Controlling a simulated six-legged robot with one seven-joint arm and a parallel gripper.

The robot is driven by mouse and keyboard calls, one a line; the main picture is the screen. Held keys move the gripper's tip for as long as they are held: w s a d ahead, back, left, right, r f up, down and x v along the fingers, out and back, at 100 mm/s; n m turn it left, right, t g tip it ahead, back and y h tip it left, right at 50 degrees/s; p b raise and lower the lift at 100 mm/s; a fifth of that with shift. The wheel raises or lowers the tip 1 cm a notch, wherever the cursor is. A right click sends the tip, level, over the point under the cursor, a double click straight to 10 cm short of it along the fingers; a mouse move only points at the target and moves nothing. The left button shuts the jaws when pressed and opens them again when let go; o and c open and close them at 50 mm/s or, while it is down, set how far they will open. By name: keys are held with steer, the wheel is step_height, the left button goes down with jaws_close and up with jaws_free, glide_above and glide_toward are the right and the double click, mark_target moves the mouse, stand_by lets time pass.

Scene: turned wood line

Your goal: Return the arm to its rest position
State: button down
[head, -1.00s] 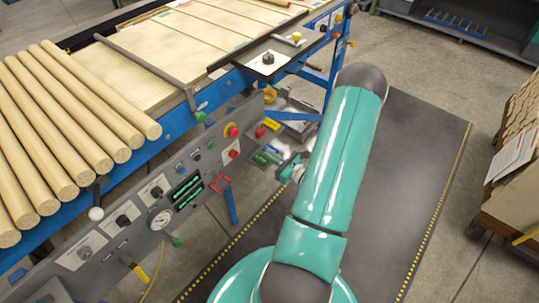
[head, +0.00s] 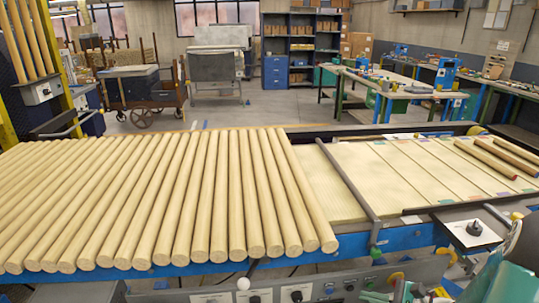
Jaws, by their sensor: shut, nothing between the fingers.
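My teal arm (head: 492,274) shows at the bottom right corner of the head view, cut off by the frame edge. My gripper (head: 398,288) is small and partly seen at the bottom edge, in front of the grey control panel. It is shut and holds nothing. The rest of the arm is out of frame, so its full pose is hidden.
A blue-framed line table (head: 330,248) runs across the view just beyond the arm. Many turned wood rods (head: 170,200) lie on its left part, pale boards (head: 400,170) on its right. A grey panel (head: 210,297) with knobs fronts it. Open floor (head: 270,115) lies behind.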

steer(key=s+a+r+n+g+h, duration=0.2)
steer(key=s+a+r+n+g, duration=0.15)
steer(key=a+n, duration=0.25)
steer(key=s+a+r+n+g+h, duration=0.2)
steer(key=s+a+r+n+g, duration=0.15)
steer(key=a+r+n, duration=0.2)
steer(key=s+a+r+n+t+h, duration=0.2)
steer(key=s+r+n+t+h, duration=0.1)
steer(key=s+r+n+h, duration=0.2)
step_height(320, 180, up, 5)
steer(key=n+h, duration=0.2)
steer(key=n, duration=0.2)
steer(key=shift+a+f, duration=0.15)
steer(key=shift+a, duration=0.25)
steer(key=shift+s+a+n, duration=0.15)
steer(key=shift+a+n, duration=0.05)
steer(key=shift+n, duration=0.05)
